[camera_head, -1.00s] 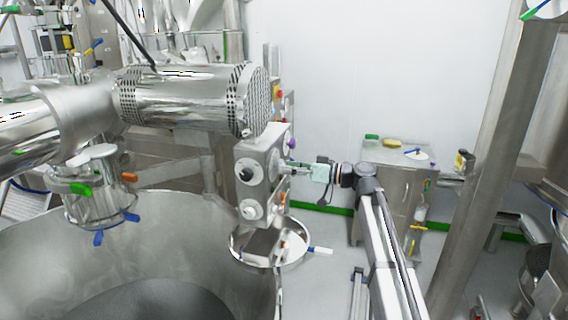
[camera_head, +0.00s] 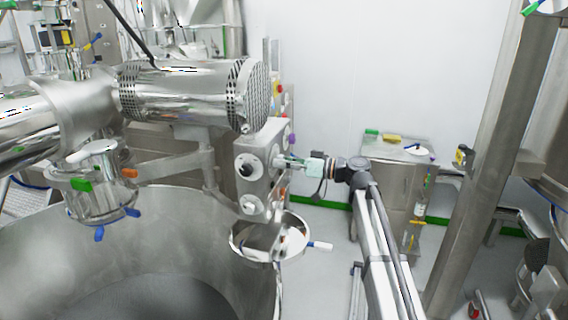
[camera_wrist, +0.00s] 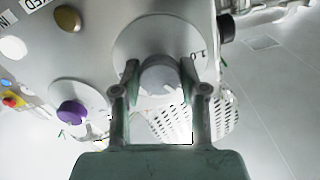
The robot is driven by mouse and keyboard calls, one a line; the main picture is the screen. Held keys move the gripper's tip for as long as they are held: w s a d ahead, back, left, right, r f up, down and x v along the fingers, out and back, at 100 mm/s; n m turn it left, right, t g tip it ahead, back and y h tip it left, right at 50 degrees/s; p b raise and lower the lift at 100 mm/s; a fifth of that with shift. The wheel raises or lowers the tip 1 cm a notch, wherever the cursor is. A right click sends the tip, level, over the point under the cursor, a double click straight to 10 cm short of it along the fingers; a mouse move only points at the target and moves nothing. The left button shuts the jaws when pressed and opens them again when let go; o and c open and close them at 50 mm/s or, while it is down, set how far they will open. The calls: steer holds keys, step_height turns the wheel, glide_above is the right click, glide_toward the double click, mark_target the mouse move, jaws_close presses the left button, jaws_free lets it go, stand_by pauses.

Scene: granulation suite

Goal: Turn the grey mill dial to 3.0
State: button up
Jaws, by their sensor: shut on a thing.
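The grey mill dial (camera_wrist: 160,76) is a round knob in front of a pale round plate (camera_wrist: 128,46) in the wrist view. A small printed number at the plate's right edge looks like 1.0. My gripper (camera_wrist: 160,70) has one finger on each side of the knob and is shut on it. In the head view my gripper (camera_head: 283,161) reaches the right side of the metal control box (camera_head: 261,140) from the right. The dial is hidden there by the box and fingers. I cannot read the dial's setting.
A purple knob (camera_wrist: 72,112), a brown button (camera_wrist: 68,18) and a red button (camera_wrist: 10,101) sit left of the dial. A black knob (camera_wrist: 226,28) is at its right. Below the box are a round steel dish (camera_head: 262,258) and a large open vessel (camera_head: 50,250).

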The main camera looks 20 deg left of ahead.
steer(key=shift+m, duration=0.3)
steer(key=shift+r+m+b, duration=0.15)
steer(key=shift+m+b, duration=1.2)
steer(key=shift+m, duration=4.15)
steer(key=o, duration=1.1)
steer(key=shift+o, duration=0.2)
